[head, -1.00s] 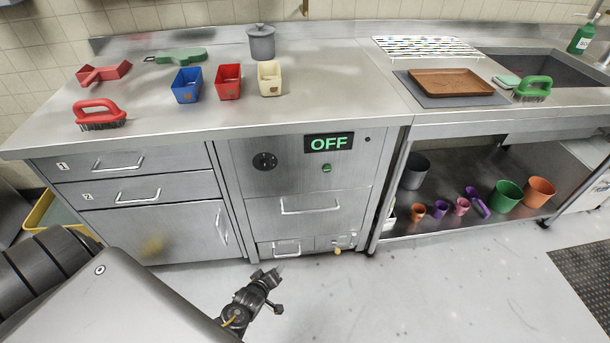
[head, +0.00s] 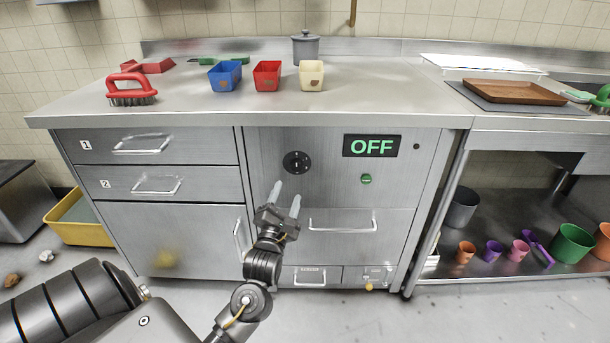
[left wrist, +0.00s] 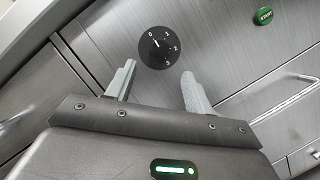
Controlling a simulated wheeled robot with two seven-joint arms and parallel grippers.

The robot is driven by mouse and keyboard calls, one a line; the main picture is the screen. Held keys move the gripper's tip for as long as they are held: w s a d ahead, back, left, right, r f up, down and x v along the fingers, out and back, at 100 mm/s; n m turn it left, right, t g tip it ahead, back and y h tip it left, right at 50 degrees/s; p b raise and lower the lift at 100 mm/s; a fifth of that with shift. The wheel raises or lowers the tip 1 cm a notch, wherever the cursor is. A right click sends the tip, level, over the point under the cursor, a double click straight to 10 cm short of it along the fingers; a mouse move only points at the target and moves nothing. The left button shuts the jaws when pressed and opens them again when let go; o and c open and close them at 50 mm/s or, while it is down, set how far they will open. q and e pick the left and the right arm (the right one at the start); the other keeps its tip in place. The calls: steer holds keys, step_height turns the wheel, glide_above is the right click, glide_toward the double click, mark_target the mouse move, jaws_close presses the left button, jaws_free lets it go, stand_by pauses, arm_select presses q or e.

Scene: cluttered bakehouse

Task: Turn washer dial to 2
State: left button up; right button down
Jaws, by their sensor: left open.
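The washer dial (head: 296,162) is a round black knob on the steel washer front, left of a display (head: 371,146) that reads OFF in green. In the left wrist view the dial (left wrist: 158,47) shows a white pointer line and small numbers around its edge; the number it points at is too small to tell. My left gripper (head: 285,194) is open and empty, below and a little left of the dial, not touching it. In the left wrist view the dial appears beyond the gap between the fingertips (left wrist: 158,70). My right gripper is not in view.
A green start button (head: 366,179) is below the display. A washer drawer handle (head: 342,222) sticks out right of my gripper. Cabinet drawers with bar handles (head: 141,143) are on the left. Red, blue and cream tubs (head: 267,76) stand on the counter (head: 200,105) above.

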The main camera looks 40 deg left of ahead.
mark_target(297, 168)
arm_select(q)
steer(key=x, duration=0.9)
steer(key=shift+w+a+b, duration=0.1)
steer(key=shift+b, duration=0.3)
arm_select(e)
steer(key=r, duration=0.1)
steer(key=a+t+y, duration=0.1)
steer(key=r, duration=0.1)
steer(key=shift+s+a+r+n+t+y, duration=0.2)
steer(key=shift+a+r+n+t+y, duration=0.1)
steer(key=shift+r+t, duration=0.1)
arm_select(q)
steer(key=c, duration=1)
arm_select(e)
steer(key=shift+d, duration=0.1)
